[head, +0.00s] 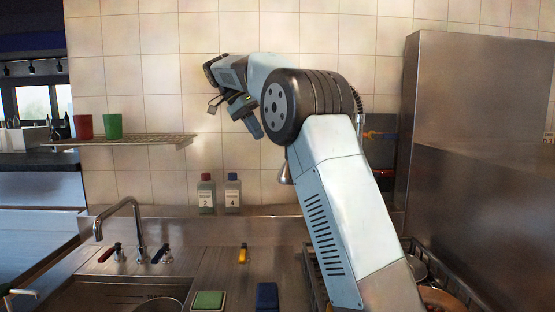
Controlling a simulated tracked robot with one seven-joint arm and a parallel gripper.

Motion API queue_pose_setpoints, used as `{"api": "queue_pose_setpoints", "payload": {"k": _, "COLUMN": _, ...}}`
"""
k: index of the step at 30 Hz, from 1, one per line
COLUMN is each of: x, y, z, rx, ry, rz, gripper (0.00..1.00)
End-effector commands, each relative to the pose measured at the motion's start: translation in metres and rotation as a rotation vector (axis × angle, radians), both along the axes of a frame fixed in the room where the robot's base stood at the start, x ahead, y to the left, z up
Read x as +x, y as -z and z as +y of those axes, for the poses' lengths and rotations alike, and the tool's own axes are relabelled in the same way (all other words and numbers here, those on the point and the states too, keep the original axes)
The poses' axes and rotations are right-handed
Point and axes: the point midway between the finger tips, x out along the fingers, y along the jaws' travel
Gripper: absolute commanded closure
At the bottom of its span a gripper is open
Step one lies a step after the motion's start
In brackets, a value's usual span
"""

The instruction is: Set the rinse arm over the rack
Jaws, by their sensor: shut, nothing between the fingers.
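My gripper (214,104) is shut and empty, raised in front of the tiled wall above the right end of the wall shelf. What looks like the rinse arm's metal spray head (285,173) shows just left of my forearm, apart from my gripper. A thin coiled piece (358,98) shows right of my elbow. The rest of the rinse arm is hidden behind my arm. The rack (421,246) is at the lower right, with dishware in it. My arm covers its middle, so I cannot tell exactly how the spray head lies over it.
A sink faucet (137,224) stands at the left. The wall shelf (140,139) holds a red cup (84,127) and a green cup (113,126). Two bottles (206,194) stand at the wall. A tall steel cabinet (465,120) blocks the right. Green and blue pads (209,300) lie in front.

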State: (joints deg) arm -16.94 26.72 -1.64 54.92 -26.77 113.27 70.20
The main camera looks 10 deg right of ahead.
Motion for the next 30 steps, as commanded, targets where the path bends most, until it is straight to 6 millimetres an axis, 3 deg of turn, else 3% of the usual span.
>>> {"api": "queue_pose_setpoints", "payload": {"k": 14, "x": -0.012, "y": 0.065, "z": -0.037, "rx": 0.000, "ry": 0.002, "rz": 0.003, "gripper": 1.00}}
{"api": "queue_pose_setpoints", "payload": {"k": 22, "x": -0.035, "y": 0.076, "z": -0.052, "rx": 0.000, "ry": 0.002, "rz": 0.000, "gripper": 1.00}}
{"api": "queue_pose_setpoints", "payload": {"k": 30, "x": -0.043, "y": 0.080, "z": -0.058, "rx": 0.000, "ry": 0.002, "rz": 0.000, "gripper": 1.00}}
